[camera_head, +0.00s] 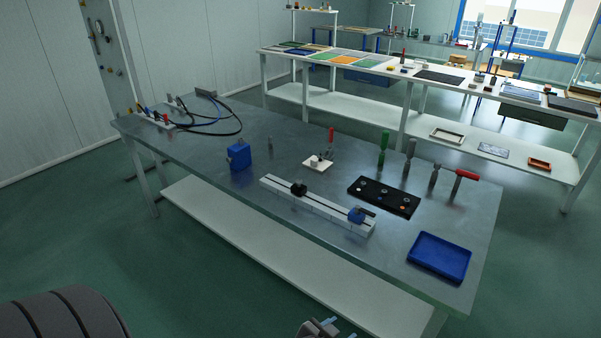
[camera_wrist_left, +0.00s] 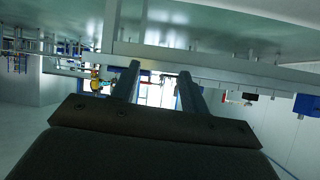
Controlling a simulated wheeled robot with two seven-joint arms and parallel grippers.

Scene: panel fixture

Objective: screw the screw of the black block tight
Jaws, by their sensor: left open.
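The black block (camera_head: 299,189) sits on the left part of a pale slotted rail (camera_head: 325,208) on the metal table in the head view. Its screw is too small to make out. My left gripper (camera_wrist_left: 160,72) is open in the left wrist view, with nothing between its fingers. That view is upside down and faces the table from the side. A gripper tip (camera_head: 322,328), likely the left one, shows at the bottom edge of the head view, in front of the table and away from the block. My right gripper does not show.
Upright tools with red (camera_head: 331,136), green (camera_head: 384,141) and grey (camera_head: 410,149) handles stand behind. A black plate (camera_head: 384,201), blue tray (camera_head: 439,257) and blue box (camera_head: 239,156) lie around. The table's front left is clear.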

